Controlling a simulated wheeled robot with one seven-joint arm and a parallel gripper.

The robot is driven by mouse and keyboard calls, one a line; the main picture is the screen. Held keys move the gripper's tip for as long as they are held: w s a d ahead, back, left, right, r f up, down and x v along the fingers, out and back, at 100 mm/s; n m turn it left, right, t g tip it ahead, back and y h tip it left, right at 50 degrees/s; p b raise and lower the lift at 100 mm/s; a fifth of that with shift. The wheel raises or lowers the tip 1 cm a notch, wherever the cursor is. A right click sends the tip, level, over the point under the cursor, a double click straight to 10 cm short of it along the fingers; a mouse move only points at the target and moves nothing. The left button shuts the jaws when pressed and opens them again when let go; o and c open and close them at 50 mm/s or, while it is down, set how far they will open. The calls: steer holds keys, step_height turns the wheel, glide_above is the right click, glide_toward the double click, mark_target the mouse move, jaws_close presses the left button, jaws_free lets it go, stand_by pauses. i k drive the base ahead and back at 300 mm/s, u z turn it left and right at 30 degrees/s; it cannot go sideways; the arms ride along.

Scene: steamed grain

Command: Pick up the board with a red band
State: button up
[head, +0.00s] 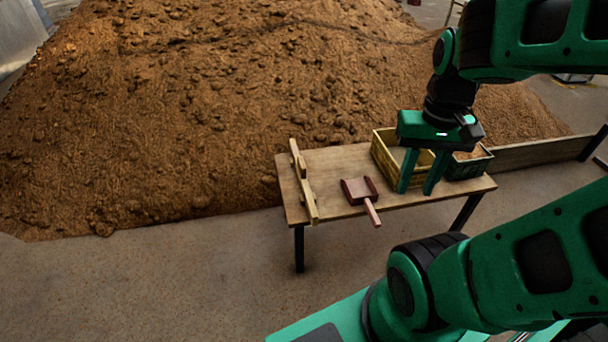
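Narrow wooden boards lie at the left end of the wooden table (335,160), close together or overlapping. The farther board (296,151) has a small reddish patch on it that looks like a red band. The nearer, paler board (310,200) reaches toward the table's front edge. I cannot tell exactly how the two meet. My gripper (417,189) is at the right part of the table, pointing down in front of a yellow crate. Its two green fingers are apart with nothing seen between them. It is well to the right of the boards.
A dark red scoop (359,190) with a pink handle lies mid-table, between the boards and my gripper. A yellow crate (382,158) and a dark green crate (471,170) stand at the right. A large brown grain heap (200,100) rises behind. Floor in front is clear.

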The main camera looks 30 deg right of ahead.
mark_target(301, 169)
steer(key=i, duration=0.9)
steer(key=u, duration=0.1)
